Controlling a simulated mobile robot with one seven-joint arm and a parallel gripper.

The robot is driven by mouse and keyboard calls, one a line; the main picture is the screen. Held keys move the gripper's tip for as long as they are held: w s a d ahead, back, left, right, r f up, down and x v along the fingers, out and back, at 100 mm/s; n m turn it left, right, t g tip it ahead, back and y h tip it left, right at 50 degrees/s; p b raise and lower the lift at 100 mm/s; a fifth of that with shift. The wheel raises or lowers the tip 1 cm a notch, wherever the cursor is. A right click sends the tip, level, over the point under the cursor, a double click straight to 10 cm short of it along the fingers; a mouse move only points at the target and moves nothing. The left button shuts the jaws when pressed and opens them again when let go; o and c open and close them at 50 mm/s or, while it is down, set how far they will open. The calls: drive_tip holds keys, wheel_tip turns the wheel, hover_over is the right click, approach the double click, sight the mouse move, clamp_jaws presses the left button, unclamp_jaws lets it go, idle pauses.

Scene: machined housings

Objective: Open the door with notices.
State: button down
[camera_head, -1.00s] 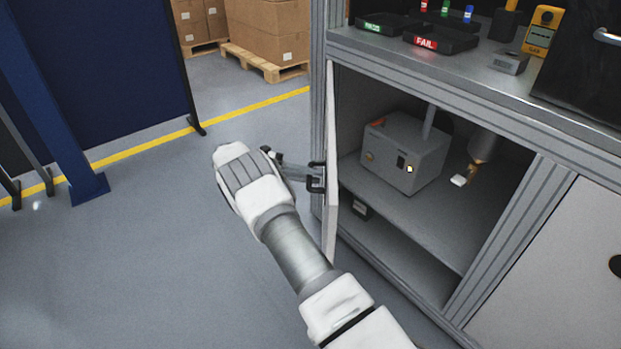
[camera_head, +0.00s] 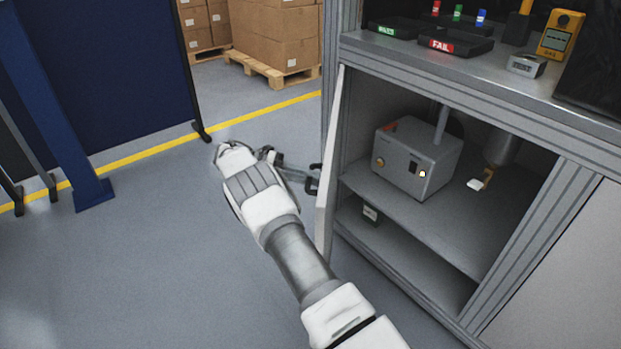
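The door (camera_head: 331,165) at the left end of the bench cabinet stands swung outward, seen nearly edge-on. Its outer face is turned away, so no notices show. A black handle (camera_head: 314,181) sticks out from its outer side. My gripper (camera_head: 302,178) reaches from the left to this handle, its fingers at or very close to it. The fingers are small and partly hidden by my wrist, so I cannot tell whether they close on the handle. The open cabinet shows a grey box device (camera_head: 416,160) on its shelf (camera_head: 430,215).
The benchtop (camera_head: 470,68) holds a FAIL tray (camera_head: 452,46), a second tray (camera_head: 390,31) and a yellow meter (camera_head: 560,35). Another cabinet panel (camera_head: 560,270) is at right. Floor left of the door is clear. Boxes on pallets (camera_head: 270,68) stand behind.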

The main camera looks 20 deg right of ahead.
drive_tip(key=shift+r, duration=0.15)
drive_tip(key=c, duration=0.8)
unclamp_jaws()
